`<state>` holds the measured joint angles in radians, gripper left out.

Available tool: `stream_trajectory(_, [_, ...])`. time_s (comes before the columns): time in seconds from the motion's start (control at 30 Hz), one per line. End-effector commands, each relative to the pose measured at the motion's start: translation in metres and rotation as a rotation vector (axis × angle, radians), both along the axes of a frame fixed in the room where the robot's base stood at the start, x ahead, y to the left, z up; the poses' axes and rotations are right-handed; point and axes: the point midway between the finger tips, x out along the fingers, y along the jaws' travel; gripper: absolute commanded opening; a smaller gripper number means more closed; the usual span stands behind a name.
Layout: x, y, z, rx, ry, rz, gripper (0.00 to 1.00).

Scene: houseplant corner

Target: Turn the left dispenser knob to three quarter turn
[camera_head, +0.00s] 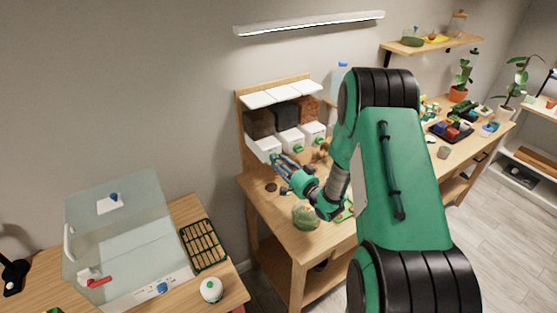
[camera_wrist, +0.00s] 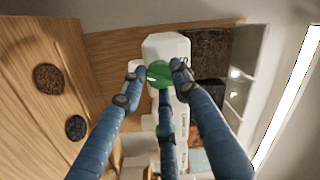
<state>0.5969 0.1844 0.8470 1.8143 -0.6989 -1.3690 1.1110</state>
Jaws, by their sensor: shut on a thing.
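Three white dispensers stand side by side against a wooden back panel on the workbench. The left dispenser (camera_head: 261,146), below a dark brown filled bin, also shows in the wrist view (camera_wrist: 166,44). Its round green knob (camera_wrist: 160,73) sits between the blue fingers of my gripper (camera_head: 276,157), which are shut on it. In the wrist view my gripper (camera_wrist: 158,78) has fingertips on either side of the knob and another finger below. The knob's turn angle cannot be read. In the head view my fingers largely hide this knob.
The middle dispenser (camera_head: 291,138) and right dispenser (camera_head: 314,130) stand close to the right of my fingers. Dark round pieces (camera_wrist: 48,78) lie on the bench top. A green rounded object (camera_head: 306,217) is near the bench's front edge. A clear-sided case (camera_head: 115,235) stands on the lower left table.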

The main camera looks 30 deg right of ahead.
Motion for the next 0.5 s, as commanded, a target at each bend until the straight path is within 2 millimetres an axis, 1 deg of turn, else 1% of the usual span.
stream_trajectory(0.03, [0.0016, -0.003, 0.0053, 0.04, -0.006, -0.005, 0.04])
stream_trajectory(0.5, [0.0022, -0.0043, 0.0042, 0.485, -0.008, -0.006, 0.04])
